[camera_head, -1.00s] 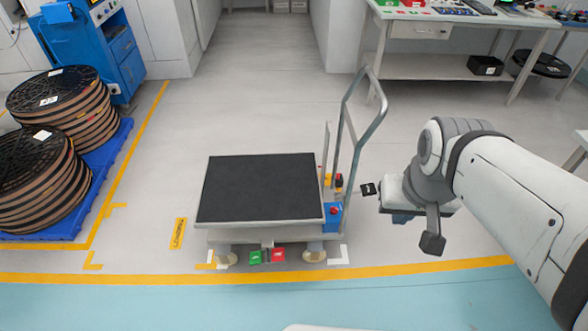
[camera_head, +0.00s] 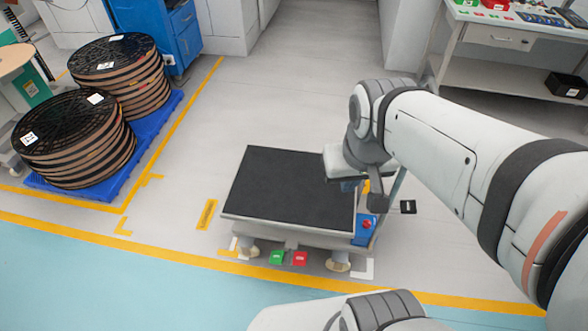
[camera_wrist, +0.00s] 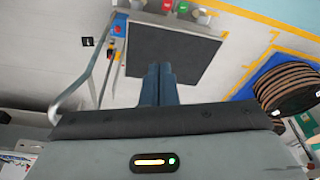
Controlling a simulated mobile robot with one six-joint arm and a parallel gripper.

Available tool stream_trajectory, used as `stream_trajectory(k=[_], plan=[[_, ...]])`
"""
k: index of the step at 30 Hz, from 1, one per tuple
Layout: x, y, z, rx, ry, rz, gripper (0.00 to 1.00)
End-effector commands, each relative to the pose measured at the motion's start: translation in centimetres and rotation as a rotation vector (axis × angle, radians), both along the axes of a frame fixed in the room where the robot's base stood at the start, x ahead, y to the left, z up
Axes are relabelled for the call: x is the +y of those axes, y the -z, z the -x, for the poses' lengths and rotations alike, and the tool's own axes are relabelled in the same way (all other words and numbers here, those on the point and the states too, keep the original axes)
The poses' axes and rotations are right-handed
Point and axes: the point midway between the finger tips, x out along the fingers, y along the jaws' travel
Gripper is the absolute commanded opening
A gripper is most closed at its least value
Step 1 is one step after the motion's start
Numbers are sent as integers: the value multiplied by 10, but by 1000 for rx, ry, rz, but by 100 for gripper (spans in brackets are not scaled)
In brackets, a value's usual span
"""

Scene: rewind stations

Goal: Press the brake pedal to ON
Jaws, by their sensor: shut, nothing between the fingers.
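A flat cart with a black deck (camera_head: 290,190) stands on the floor in the middle of the head view. Its green pedal (camera_head: 277,258) and red pedal (camera_head: 299,258) stick out side by side under the near edge; their lettering is too small to read. The wrist view shows the green pedal (camera_wrist: 183,7) and the red pedal (camera_wrist: 167,5) at its top edge. My gripper (camera_head: 349,187) is above the deck's right part, apart from the pedals. In the wrist view my gripper (camera_wrist: 158,72) has its blue fingers together, empty, pointing over the deck.
A blue box with a red button (camera_head: 367,225) sits at the cart's near right corner. The metal push handle (camera_wrist: 85,85) rises beside it and is mostly hidden by my arm in the head view. Reels (camera_head: 75,140) stand on a blue pallet at left. Floor before the cart is clear.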

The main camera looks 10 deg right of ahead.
Motion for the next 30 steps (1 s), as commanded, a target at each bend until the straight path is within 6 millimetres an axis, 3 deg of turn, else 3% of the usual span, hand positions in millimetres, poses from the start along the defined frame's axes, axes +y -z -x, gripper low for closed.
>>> stream_trajectory(k=[8,11,14,18,23,26,30], plan=[[-2,3,-3,-1,0,9,0],[-9,17,-17,-11,-6,54,0],[-21,42,-47,-35,-31,143,0],[-64,92,-105,-82,-108,298,0],[-103,159,-169,-133,-267,420,0],[-119,211,-203,-160,-393,452,0],[-130,295,-237,-191,-588,434,0]])
